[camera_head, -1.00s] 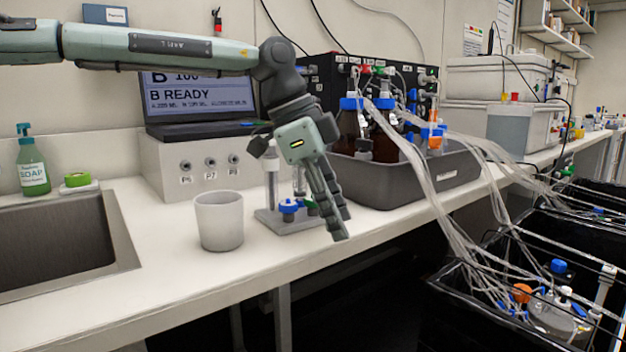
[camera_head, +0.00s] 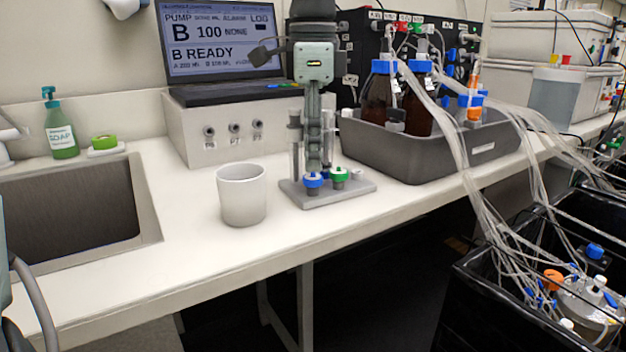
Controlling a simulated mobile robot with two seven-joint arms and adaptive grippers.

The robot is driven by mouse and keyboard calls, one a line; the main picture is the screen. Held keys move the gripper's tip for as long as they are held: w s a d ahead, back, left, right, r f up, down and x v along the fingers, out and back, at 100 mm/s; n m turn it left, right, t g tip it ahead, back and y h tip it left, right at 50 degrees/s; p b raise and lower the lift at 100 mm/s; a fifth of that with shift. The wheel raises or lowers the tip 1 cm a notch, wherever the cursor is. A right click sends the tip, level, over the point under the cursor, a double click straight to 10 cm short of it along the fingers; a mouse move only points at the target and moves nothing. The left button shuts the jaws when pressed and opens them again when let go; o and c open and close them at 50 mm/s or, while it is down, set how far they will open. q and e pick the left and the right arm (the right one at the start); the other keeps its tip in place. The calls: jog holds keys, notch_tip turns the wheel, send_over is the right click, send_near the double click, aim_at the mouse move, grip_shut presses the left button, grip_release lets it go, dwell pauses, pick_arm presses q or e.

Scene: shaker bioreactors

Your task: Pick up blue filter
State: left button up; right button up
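A blue filter (camera_head: 313,181) sits at the front of a small grey stand (camera_head: 355,189) on the white bench. A green filter (camera_head: 338,176) sits right beside it. My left gripper (camera_head: 314,166) points straight down over the stand, with its fingertips just behind and above the blue filter. The fingers overlap in this view, so I cannot tell whether they are open or touch anything. A bit of blue also shows behind, between the two filters. My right gripper is not in view.
A white cup (camera_head: 242,194) stands left of the stand. A grey tray (camera_head: 430,155) with brown bottles (camera_head: 377,100) is close on the right. Behind are a pump box (camera_head: 230,132) and a laptop (camera_head: 220,42). A sink (camera_head: 70,215) is at left; bench front is clear.

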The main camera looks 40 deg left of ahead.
aim_at(312, 177)
pick_arm(q)
notch_tip(312, 177, down, 4)
jog(key=shift+w+a+f, duration=0.1)
jog(key=shift+a+f, duration=0.05)
jog(key=shift+f, duration=0.1)
jog(key=shift+c, duration=0.4)
jog(key=c, duration=0.4)
jog(key=shift+c, duration=0.2)
jog(key=shift+r, duration=0.15)
